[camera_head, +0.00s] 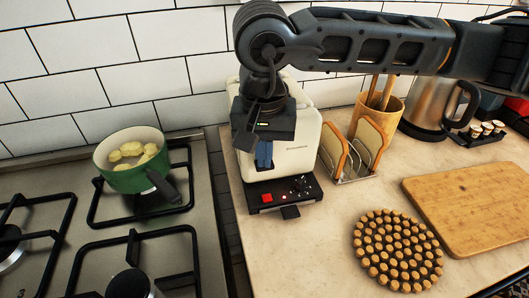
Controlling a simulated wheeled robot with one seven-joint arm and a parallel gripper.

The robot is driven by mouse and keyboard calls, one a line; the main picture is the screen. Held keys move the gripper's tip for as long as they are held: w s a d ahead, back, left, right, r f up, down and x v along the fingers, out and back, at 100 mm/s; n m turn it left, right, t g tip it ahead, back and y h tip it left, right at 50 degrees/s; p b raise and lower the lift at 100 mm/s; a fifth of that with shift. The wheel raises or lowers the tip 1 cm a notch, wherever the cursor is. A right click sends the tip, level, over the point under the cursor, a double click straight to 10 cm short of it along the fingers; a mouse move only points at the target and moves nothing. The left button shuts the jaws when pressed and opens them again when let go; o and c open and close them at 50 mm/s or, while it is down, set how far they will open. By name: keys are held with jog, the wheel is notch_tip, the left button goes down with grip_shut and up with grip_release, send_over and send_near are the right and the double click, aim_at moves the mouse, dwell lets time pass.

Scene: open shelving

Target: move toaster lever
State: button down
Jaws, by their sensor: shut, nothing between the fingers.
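The cream toaster (302,135) stands at the counter's left end, near the tiled wall. Its black front base carries a red button (267,198) and small controls. A small black tab (290,212) sticks out at the base; I cannot tell whether it is the lever. My gripper (264,165) points down in front of the toaster's left front, with its blue fingers shut and empty. Its body and my arm cover part of the toaster's top and front. I cannot tell whether the fingers touch the toaster or a lever behind them.
A toast rack (361,166) with bread slices stands right of the toaster. Behind it are a utensil holder (387,117) and a kettle (432,105). A round trivet (396,250) and cutting board (478,204) lie at right. A green pot (125,177) sits on the stove at left.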

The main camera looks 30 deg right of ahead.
jog(key=shift+f+b, duration=0.4)
jog(key=shift+f, duration=0.4)
jog(key=shift+r, duration=0.25)
jog(key=shift+s+a+r+b, duration=0.2)
jog(key=shift+s+a+r, duration=0.1)
jog(key=shift+s+a, duration=0.25)
jog(key=shift+s+a+r+b, duration=0.15)
jog(key=shift+s+a+r, duration=0.15)
jog(key=shift+s, duration=0.35)
notch_tip(320, 180, up, 8)
jog(key=shift+s+a+f+b, duration=0.2)
jog(key=shift+s+a+b, duration=0.05)
jog(key=shift+s+b, duration=0.1)
